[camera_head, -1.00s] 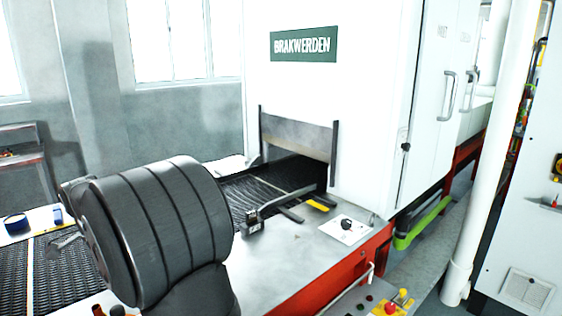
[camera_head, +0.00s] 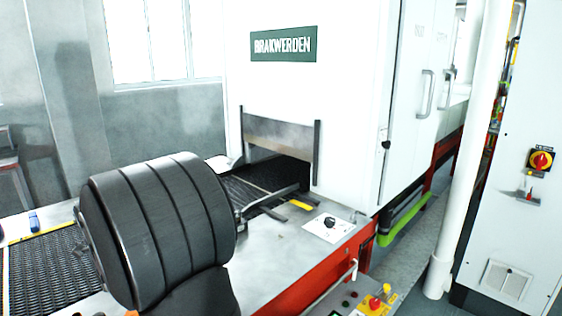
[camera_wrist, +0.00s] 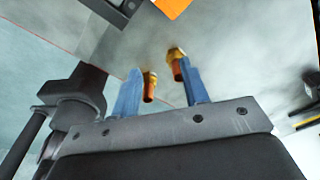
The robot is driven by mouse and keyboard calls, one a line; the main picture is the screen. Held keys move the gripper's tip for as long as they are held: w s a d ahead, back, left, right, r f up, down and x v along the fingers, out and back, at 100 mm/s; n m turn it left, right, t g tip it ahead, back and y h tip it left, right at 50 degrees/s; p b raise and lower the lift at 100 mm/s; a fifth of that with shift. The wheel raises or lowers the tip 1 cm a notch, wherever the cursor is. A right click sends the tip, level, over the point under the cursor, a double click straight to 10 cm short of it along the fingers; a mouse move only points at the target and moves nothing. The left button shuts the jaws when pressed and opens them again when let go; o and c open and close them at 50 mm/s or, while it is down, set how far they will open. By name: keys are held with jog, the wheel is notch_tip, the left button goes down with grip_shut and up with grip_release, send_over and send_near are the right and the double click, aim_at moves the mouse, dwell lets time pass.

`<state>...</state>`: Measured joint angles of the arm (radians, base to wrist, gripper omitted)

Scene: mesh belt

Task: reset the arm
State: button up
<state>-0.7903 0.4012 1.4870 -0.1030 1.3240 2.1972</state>
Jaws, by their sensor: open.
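My gripper (camera_wrist: 160,78) shows in the wrist view with its two blue fingers spread apart. Orange pieces with brass-coloured ends show beside the fingertips. In the head view my dark ribbed arm fills the lower left and hides my gripper.
A mesh belt (camera_head: 52,268) runs at the lower left and into the white oven (camera_head: 350,90). A control plate with a black knob (camera_head: 330,222) lies on the metal deck. A small blue item (camera_head: 34,221) sits at the left. A grey cabinet (camera_head: 520,220) stands right.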

notch_tip(320, 180, down, 7)
jog(key=shift+r, duration=0.15)
jog(key=o, duration=1.3)
jog(key=shift+r, duration=0.2)
jog(key=shift+c, duration=0.2)
jog(key=shift+o, duration=0.2)
jog(key=d+r+n, duration=0.3)
jog(key=d+r, duration=0.2)
jog(key=r, duration=0.7)
jog(key=shift+d+r+y, duration=0.2)
jog(key=shift+r+y, duration=0.05)
jog(key=shift+y, duration=0.15)
jog(key=s+d+r+n, duration=0.3)
jog(key=d+r+n, duration=0.15)
jog(key=r, duration=0.45)
notch_tip(320, 180, down, 10)
jog(key=shift+d+r+m+y, duration=0.2)
jog(key=shift+d+m+y, duration=0.15)
jog(key=shift+d, duration=0.1)
